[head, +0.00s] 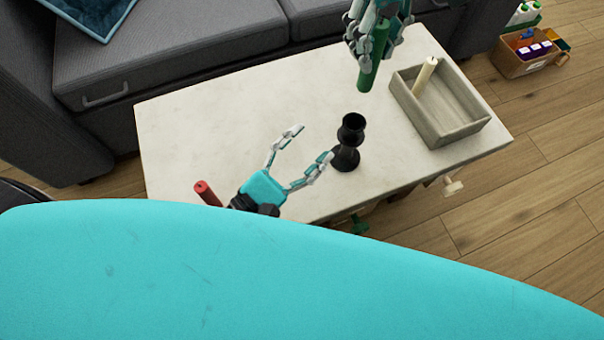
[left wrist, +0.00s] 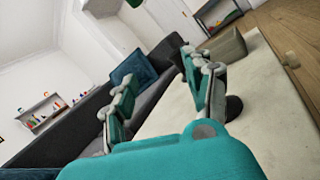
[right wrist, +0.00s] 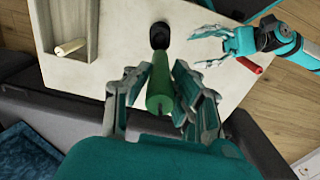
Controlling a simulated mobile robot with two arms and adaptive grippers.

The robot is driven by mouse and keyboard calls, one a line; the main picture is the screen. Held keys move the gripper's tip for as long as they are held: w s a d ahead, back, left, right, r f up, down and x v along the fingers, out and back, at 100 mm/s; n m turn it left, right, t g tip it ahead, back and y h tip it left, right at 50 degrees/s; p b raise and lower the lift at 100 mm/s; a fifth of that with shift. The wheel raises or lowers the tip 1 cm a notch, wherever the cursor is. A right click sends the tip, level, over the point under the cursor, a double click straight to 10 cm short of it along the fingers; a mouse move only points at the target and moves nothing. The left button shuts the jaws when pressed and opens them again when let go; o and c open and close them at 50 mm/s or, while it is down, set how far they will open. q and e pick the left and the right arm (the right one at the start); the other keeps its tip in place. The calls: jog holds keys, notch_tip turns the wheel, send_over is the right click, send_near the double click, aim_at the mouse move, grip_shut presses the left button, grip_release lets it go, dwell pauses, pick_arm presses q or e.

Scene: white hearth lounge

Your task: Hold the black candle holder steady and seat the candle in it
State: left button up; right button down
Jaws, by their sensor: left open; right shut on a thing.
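The black candle holder (head: 349,133) stands upright on the pale table, and it also shows in the right wrist view (right wrist: 160,34). My left gripper (head: 316,141) is open beside it, on its left in the head view; one fingertip is close to the holder's base, and I cannot tell whether they touch. My right gripper (head: 378,30) is shut on a green candle (head: 374,62), which points downward above the table, apart from the holder. In the right wrist view the green candle (right wrist: 160,88) sits between the fingers. In the left wrist view a finger partly hides the holder (left wrist: 234,107).
A wooden tray (head: 462,131) with a cream candle (head: 423,78) stands at the table's right. A red candle (head: 207,192) is near the front left edge. The table (head: 215,125) is bare at back left. A grey sofa (head: 180,45) stands behind.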

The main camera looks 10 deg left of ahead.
aim_at(344, 147)
pick_arm(q)
jog(key=f+n+g, duration=0.1)
jog(key=f, duration=0.1)
jog(key=s+f+n+g, duration=0.1)
jog(key=f, duration=0.1)
jog(key=s+f+n+g, duration=0.1)
jog(key=f+n, duration=0.1)
jog(key=shift+s+f, duration=0.25)
jog(key=shift+f, duration=0.1)
jog(key=x, duration=1.2)
jog(key=shift+s, duration=0.1)
jog(key=shift+c, duration=0.2)
grip_shut()
